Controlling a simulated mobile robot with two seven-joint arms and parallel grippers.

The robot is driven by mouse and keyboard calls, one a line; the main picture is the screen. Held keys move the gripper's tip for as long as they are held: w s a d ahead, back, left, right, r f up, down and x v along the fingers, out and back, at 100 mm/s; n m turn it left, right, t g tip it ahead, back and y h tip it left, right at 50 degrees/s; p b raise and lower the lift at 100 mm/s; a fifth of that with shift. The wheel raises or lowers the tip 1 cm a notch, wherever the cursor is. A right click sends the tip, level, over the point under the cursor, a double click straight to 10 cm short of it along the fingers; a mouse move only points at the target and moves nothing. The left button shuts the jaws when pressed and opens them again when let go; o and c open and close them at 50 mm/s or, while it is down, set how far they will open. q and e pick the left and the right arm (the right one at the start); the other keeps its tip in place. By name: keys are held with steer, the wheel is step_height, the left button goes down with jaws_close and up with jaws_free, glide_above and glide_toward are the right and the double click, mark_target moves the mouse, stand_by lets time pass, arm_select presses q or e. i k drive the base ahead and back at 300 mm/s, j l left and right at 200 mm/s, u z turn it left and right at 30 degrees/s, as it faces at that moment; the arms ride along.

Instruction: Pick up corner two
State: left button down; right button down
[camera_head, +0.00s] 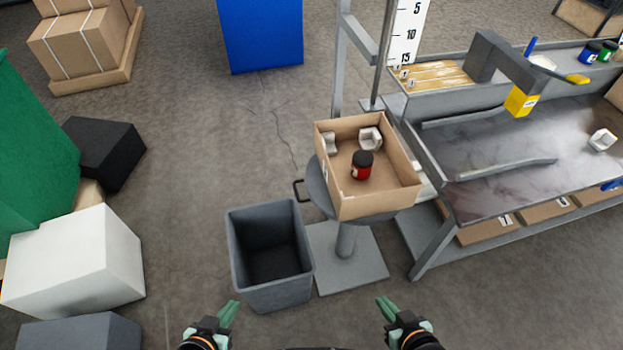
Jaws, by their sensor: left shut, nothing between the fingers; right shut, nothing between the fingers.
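Two pale grey-white corner-like pieces lie in an open cardboard box (400,198). One piece (328,143) is against the box's left wall, and the other (371,138) is near its back wall. A similar white piece (602,140) sits on the workbench at the far right. I cannot read which of them is number two. My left gripper (228,312) and my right gripper (387,308) are at the bottom of the view, both shut and empty, well apart from the box and all the pieces.
A red jar with a black lid (362,165) stands in the box, on a round grey pedestal stand (345,240). An empty-looking dark grey bin (268,250) stands left of the stand. The workbench (500,185) is at right. A white block (75,262) stands at left.

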mark_target(602, 139)
steer(key=z, duration=1.8)
steer(key=k+u, duration=0.2)
steer(key=u, duration=1.05)
steer(key=k+l, duration=0.15)
steer(key=l, duration=0.15)
steer(key=i+l, duration=0.1)
steer(key=l, duration=0.7)
steer(key=i+l+u, duration=0.1)
steer(key=l, duration=0.2)
steer(key=i+l, duration=0.1)
steer(key=l, duration=0.2)
steer(key=i+l+u, duration=0.15)
steer(key=l, duration=0.15)
